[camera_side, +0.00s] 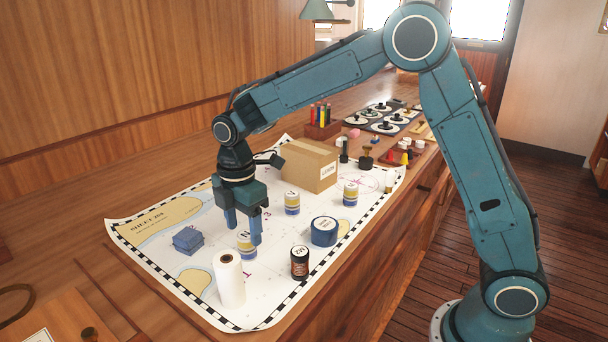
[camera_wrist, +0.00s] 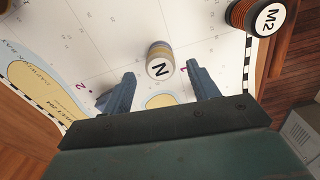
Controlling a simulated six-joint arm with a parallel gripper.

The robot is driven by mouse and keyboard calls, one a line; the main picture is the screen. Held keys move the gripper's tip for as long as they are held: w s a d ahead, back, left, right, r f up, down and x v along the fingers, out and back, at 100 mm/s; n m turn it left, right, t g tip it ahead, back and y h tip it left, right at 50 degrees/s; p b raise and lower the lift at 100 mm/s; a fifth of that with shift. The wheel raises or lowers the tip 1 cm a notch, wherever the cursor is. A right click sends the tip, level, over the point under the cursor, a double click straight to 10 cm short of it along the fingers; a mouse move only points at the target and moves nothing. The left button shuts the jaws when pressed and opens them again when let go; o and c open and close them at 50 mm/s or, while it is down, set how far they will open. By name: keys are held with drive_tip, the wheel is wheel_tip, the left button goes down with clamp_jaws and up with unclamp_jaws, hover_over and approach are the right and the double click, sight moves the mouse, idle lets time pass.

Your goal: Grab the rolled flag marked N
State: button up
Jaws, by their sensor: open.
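The rolled flag marked N (camera_side: 247,250) stands on the chart, a small roll with blue, white and yellow bands in the side view. In the wrist view the flag (camera_wrist: 159,55) shows its round white end with the N, colours greyish and tan. My gripper (camera_side: 243,235) is open, fingers pointing down, and partly covers the flag in the side view. In the wrist view my gripper (camera_wrist: 161,70) has one finger on each side of the flag's near end, with gaps on both sides. I cannot tell the exact height of the fingertips over the chart.
Two similar rolls (camera_side: 292,203) (camera_side: 350,194) stand farther back, near a cardboard box (camera_side: 308,166). Bare chart (camera_side: 150,255) lies at left.

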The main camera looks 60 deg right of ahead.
sight(245, 235)
drive_tip(key=shift+s+d+f, duration=0.1)
drive_tip(key=shift+f, duration=2.3)
drive_tip(key=c, duration=1.1)
